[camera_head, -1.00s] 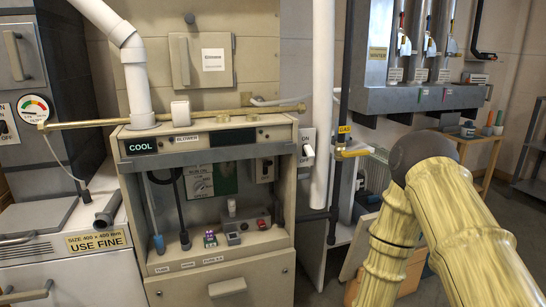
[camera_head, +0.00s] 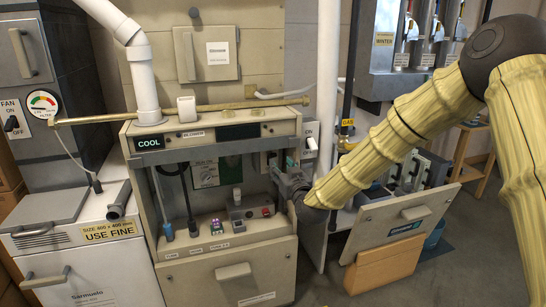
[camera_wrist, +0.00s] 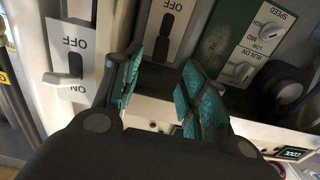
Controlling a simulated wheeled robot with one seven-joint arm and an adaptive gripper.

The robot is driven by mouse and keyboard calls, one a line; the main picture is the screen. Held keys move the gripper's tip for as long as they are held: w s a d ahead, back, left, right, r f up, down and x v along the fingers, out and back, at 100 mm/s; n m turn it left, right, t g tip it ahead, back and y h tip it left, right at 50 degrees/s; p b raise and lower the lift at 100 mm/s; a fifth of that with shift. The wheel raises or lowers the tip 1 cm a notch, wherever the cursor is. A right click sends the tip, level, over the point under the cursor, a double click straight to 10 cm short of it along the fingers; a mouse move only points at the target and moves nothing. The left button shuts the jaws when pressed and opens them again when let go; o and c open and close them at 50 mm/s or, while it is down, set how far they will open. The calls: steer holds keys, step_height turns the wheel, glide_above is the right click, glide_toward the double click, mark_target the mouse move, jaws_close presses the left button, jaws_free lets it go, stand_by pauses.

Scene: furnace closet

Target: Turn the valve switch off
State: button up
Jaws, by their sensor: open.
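An inner switch plate (camera_wrist: 170,30) marked OFF, with a dark toggle, is just beyond my fingertips in the wrist view. A second plate (camera_wrist: 73,40) with OFF and ON and a pale lever (camera_wrist: 62,78) is left of it; the lever lies towards ON. The outer switch (camera_head: 311,145) also shows on the furnace's right side in the head view. I cannot tell which one is the valve switch. My gripper (camera_wrist: 162,85) is open and empty, its teal pads apart. In the head view my gripper (camera_head: 287,172) is at the furnace opening's right edge, partly covering the inner switch.
The furnace cabinet (camera_head: 225,270) has a shelf with small controls inside. A white vertical pipe (camera_head: 328,60) and a yellow gas valve (camera_head: 346,143) stand to its right. A tilted panel (camera_head: 400,228) and a cardboard box (camera_head: 382,268) are low on the right.

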mark_target(273, 156)
steer(key=b+x, duration=0.1)
steer(key=x, duration=0.8)
steer(key=shift+w+f, duration=0.1)
steer(key=shift+b, duration=0.3)
jaws_close()
